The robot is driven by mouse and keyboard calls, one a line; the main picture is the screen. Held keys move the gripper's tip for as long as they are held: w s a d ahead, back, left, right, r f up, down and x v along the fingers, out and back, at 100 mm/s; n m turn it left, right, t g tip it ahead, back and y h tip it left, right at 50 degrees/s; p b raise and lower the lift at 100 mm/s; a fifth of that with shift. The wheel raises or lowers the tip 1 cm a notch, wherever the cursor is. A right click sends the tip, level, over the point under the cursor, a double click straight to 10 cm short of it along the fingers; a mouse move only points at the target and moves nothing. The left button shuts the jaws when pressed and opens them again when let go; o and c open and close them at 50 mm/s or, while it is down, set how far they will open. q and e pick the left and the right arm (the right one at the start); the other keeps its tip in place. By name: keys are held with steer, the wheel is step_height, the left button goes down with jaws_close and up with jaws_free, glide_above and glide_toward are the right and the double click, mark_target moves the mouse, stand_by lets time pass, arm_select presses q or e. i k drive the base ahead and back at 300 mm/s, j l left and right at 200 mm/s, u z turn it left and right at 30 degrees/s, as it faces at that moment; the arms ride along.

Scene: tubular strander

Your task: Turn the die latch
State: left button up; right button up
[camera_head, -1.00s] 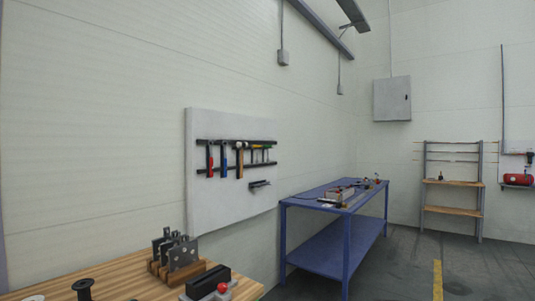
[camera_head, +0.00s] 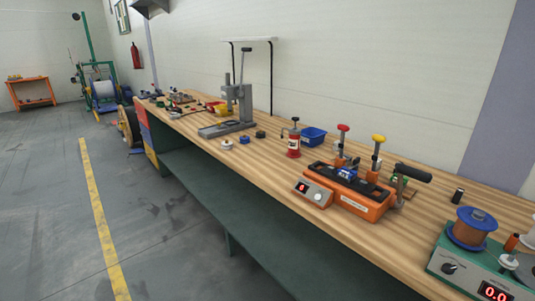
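No part that I can surely tell as the die latch shows. An orange bench device (camera_head: 345,190) sits on the long wooden workbench (camera_head: 268,165) at right of centre. It has a black top, a black handle (camera_head: 412,173) on its right, and a red-knobbed lever (camera_head: 342,138) and a yellow-knobbed lever (camera_head: 377,149) standing at its back. I cannot tell whether any of these is the latch. Neither of my grippers is in view.
A green winder with a copper spool (camera_head: 468,233) is at the right front. Open floor with a yellow line (camera_head: 100,215) lies left.

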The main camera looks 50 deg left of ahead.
mark_target(356, 162)
steer(key=u, duration=1.05)
